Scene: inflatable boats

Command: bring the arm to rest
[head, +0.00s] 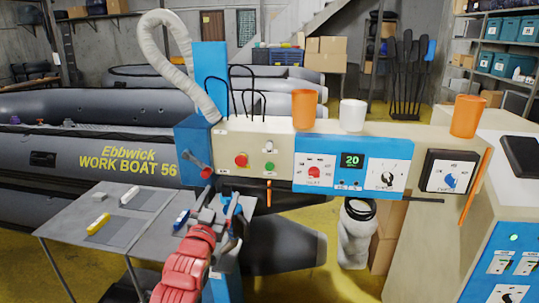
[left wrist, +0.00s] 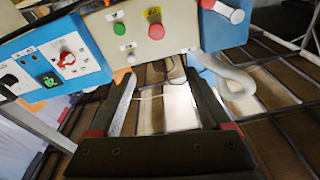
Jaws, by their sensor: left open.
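My left gripper (head: 226,206) is in front of the cream control box (head: 225,148), low and near its left part. It also shows in the left wrist view (left wrist: 160,78), with its two fingers apart and nothing between them. The box carries a red button (head: 241,160) and a green button (head: 269,167). A red-tipped lever (head: 206,172) sticks out from the blue left end, close above the gripper. In the left wrist view the red button (left wrist: 156,31) lies beyond the fingertips, with a visible gap. My right gripper is not in view.
A grey table (head: 130,245) at the left holds yellow, white and blue pieces. A blue panel (head: 352,165) has a display reading 20 and knobs. Orange cups (head: 304,108) and a white cup (head: 353,115) stand on top. Grey inflatable boats (head: 90,140) lie behind.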

